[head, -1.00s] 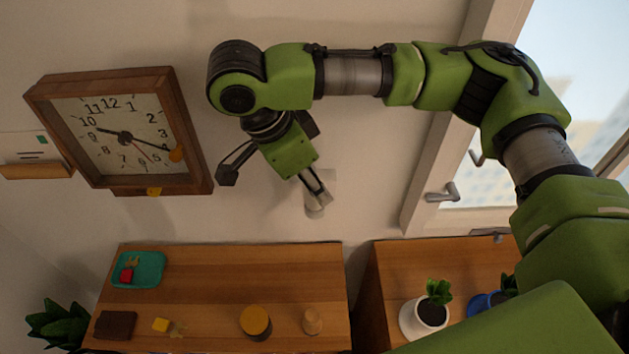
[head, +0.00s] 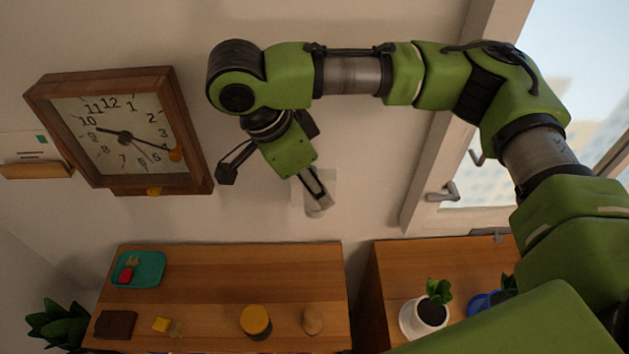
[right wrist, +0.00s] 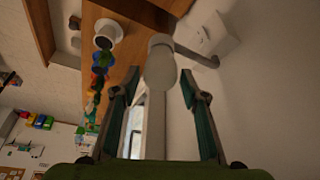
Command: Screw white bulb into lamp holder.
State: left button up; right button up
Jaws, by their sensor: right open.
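The white bulb (right wrist: 160,68) hangs between and just beyond the fingertips in the right wrist view, with clear gaps on both sides. Its narrower upper end meets the lamp holder, whose dark bracket arm (right wrist: 198,55) comes from a white wall plate (right wrist: 212,32). I cannot tell how deep the bulb sits. My right gripper (right wrist: 158,88) is open around the bulb without visible contact. In the head view my right gripper (head: 320,192) is near the wall above the table, partly covering the pale bulb. My left gripper is not in view.
A wooden table (head: 220,275) below holds a teal tray (head: 150,280), a dark brown block (head: 115,325), an orange-lidded jar (head: 256,319) and small items. A wall clock (head: 125,132) hangs left of my arm. A potted plant (head: 430,312) stands on the right-hand table.

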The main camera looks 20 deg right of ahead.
jog(key=n+t, duration=0.1)
jog(key=n, duration=0.2)
jog(key=n+t+y, duration=0.1)
jog(key=n, duration=0.2)
jog(key=shift+d+n, duration=0.1)
jog(key=shift+n, duration=0.3)
jog(key=n+t+y, duration=0.1)
jog(key=n, duration=0.4)
jog(key=n+y, duration=0.1)
jog(key=n, duration=0.1)
jog(key=shift+d+t+y, duration=0.1)
jog(key=shift+t+y, duration=0.2)
jog(key=shift+t, duration=0.1)
jog(key=n+y, duration=0.2)
jog(key=n, duration=0.3)
jog(key=shift+w, duration=0.1)
jog(key=n+y, duration=0.1)
jog(key=n, duration=0.2)
jog(key=shift+n+g, duration=0.3)
jog(key=n+y, duration=0.1)
jog(key=n, duration=0.2)
jog(key=shift+g, duration=0.3)
jog(key=shift+a, duration=0.2)
grip_shut()
jog(key=m+t+h, duration=0.1)
jog(key=m, duration=0.3)
jog(key=m+h, duration=0.2)
jog(key=m, duration=0.3)
jog(key=shift+d, duration=0.1)
